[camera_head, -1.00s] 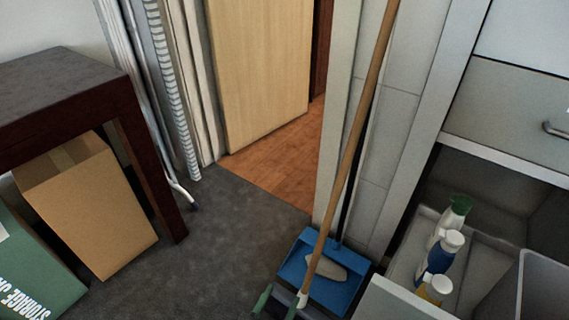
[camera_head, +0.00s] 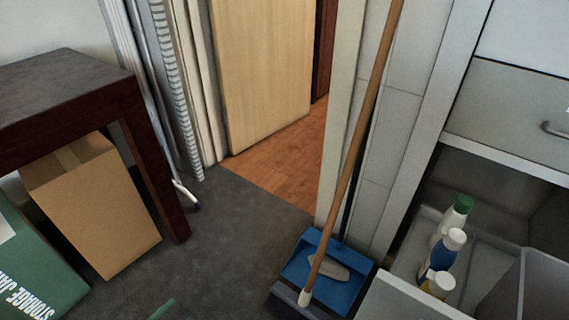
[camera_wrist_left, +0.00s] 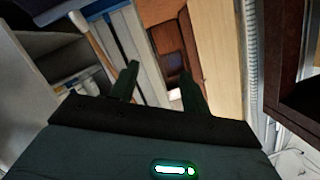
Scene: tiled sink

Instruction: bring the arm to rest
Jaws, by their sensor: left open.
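My left gripper (camera_wrist_left: 160,72) shows in the left wrist view with its two dark green fingers apart and nothing between them. Beyond the fingers are a door and a wall. In the head view only a small green tip of my left gripper (camera_head: 163,310) shows at the bottom edge, over the dark carpet. The rest of that arm is out of the picture. My right gripper is in neither view.
A broom (camera_head: 357,150) leans beside a blue dustpan (camera_head: 335,282). A dark table (camera_head: 60,90) stands over a cardboard box (camera_head: 95,215) and green storage box (camera_head: 35,275). Carpet (camera_head: 225,235) between is clear.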

